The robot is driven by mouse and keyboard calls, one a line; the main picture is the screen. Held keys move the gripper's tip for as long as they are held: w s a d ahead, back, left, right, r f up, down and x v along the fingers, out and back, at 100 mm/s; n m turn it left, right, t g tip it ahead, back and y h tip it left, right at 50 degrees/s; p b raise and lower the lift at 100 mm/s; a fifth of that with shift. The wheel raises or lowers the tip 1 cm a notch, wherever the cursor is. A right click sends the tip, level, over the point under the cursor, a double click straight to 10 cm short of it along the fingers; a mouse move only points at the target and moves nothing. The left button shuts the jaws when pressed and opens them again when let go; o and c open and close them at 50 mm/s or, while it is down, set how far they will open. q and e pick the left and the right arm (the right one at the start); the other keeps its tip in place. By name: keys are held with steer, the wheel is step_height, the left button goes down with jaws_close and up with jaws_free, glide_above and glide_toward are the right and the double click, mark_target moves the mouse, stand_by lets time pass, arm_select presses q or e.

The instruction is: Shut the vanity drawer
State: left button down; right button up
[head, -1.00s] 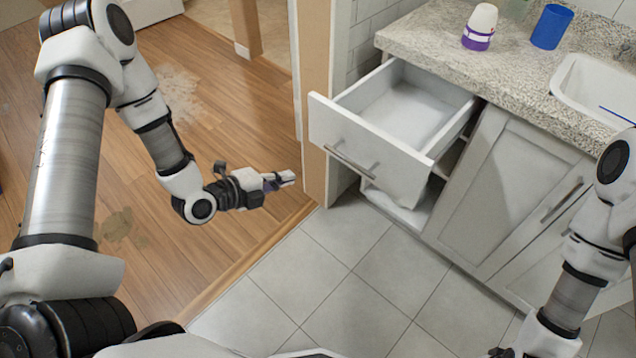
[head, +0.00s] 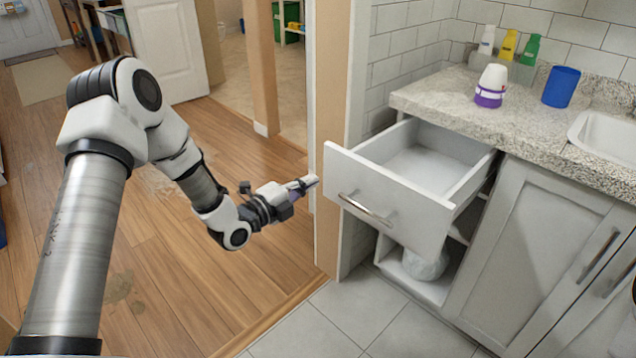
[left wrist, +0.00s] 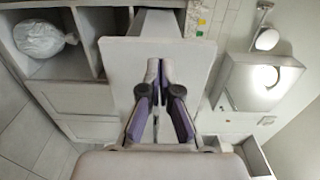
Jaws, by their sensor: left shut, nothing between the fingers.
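The vanity drawer (head: 388,203) is white with a metal bar handle (head: 365,209). It is pulled far out from under the granite counter, and its inside looks empty. My left gripper (head: 302,184) is shut and empty, to the left of the drawer front in the head view. In the left wrist view, the shut fingers (left wrist: 158,66) point at a pale flat panel (left wrist: 120,60), which looks like the drawer front. I cannot tell whether they touch it. My right gripper is out of the head view.
The counter (head: 440,97) holds a white and purple cup (head: 491,86), a blue cup (head: 561,87) and several small bottles. A sink (head: 605,135) is at the right. Below the drawer is an open shelf with a white bag (head: 425,264). A wall end (head: 335,120) stands left of the vanity.

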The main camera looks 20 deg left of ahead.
mark_target(326, 172)
arm_select(q)
steer(key=shift+x, duration=1.7)
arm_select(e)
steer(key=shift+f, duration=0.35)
arm_select(q)
steer(key=shift+w, duration=0.1)
